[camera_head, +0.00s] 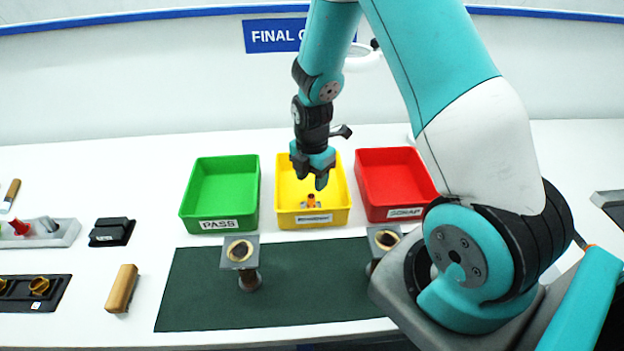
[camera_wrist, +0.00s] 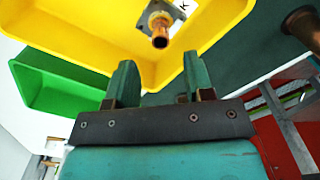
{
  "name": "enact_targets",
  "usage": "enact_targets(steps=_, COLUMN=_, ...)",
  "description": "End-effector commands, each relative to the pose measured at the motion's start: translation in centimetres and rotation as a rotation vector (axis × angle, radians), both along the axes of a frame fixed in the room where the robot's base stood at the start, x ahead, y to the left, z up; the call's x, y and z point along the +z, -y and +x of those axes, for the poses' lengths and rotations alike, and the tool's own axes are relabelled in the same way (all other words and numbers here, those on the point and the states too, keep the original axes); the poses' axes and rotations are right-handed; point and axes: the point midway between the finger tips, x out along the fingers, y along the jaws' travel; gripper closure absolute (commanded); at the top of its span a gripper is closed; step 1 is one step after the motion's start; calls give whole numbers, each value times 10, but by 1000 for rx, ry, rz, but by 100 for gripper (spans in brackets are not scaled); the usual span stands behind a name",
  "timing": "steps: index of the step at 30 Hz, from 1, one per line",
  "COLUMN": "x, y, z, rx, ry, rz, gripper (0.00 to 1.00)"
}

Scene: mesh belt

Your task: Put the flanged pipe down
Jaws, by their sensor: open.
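A flanged pipe (camera_head: 311,201), copper with a grey square flange, is in the yellow bin (camera_head: 313,220) near its front wall. In the wrist view the pipe (camera_wrist: 160,36) shows beyond my fingertips, its copper end towards the camera. My gripper (camera_head: 312,180) is over the yellow bin, pointing down. In the wrist view its two fingers (camera_wrist: 158,84) are spread with nothing between them, apart from the pipe. Two more flanged pipes stand on the dark green mat (camera_head: 310,290): one at the left (camera_head: 247,277), one at the right (camera_head: 384,239), partly hidden by my arm.
A green PASS bin (camera_head: 220,225) and a red SCRAP bin (camera_head: 400,213) flank the yellow bin closely. A wooden-coloured block (camera_head: 122,288), a black box (camera_head: 111,232) and trays of small parts lie at the left. The mat is bare between its two pipes.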

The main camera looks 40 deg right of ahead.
Motion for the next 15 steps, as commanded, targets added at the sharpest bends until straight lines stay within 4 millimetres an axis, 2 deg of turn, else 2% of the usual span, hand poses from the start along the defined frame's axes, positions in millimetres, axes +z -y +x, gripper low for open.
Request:
enact_targets(steps=1, x=20, y=0, z=0, rx=0, ry=0, rz=0, gripper=52)
enact_targets(steps=3, x=33, y=0, z=0, rx=0, ry=1, rz=0, gripper=52)
enact_targets(steps=8, x=50, y=-1, z=0, rx=-4, ry=2, rz=1, gripper=52)
enact_targets(steps=10, x=60, y=-8, z=0, rx=-32, ry=9, rz=11, gripper=52)
enact_targets(steps=13, x=90, y=-34, z=-2, rx=-142, ry=28, rz=50, gripper=52)
enact_targets(steps=15, x=121, y=-62, z=-9, rx=-262, ry=38, rz=98, gripper=52)
